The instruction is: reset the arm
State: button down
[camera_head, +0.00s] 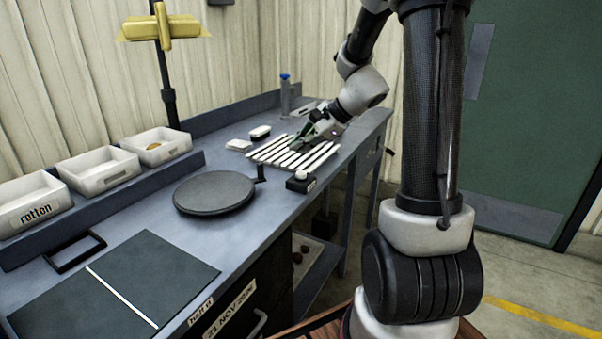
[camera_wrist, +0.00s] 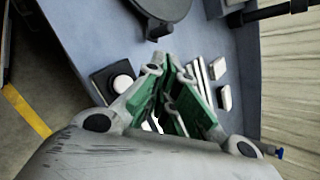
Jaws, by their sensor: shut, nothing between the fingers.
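My arm reaches over the far end of the grey-blue bench (camera_head: 268,203). My gripper (camera_head: 296,142) is low over the rack of white slats (camera_head: 322,153); I cannot tell whether it touches them. In the wrist view its green-padded fingers (camera_wrist: 168,62) are shut with nothing between them. The white slats (camera_wrist: 203,80) show beside and behind the fingers there, partly hidden by them.
A round dark plate (camera_head: 214,192) and a black box with a white button (camera_head: 300,182) stand near the rack. A yellow lamp (camera_head: 163,28) rises behind. A blue-capped bottle (camera_head: 285,95) stands at the back.

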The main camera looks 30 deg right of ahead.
dwell(0.3)
jog(key=shift+s+n, duration=0.1)
jog(key=shift+n, duration=0.2)
jog(key=s+d+f+n+g+h, duration=0.15)
jog(key=s+n+g, duration=0.25)
jog(key=s+n, duration=0.55)
jog(key=s+r+n+t+h, duration=0.1)
jog(key=s+r+n, duration=0.3)
jog(key=s, duration=0.5)
jog(key=s+a+r+n+h, duration=0.1)
jog(key=s+r+n+h, duration=0.3)
jog(key=s, duration=0.5)
jog(key=shift+r+t, duration=0.4)
jog(key=shift+r, duration=0.15)
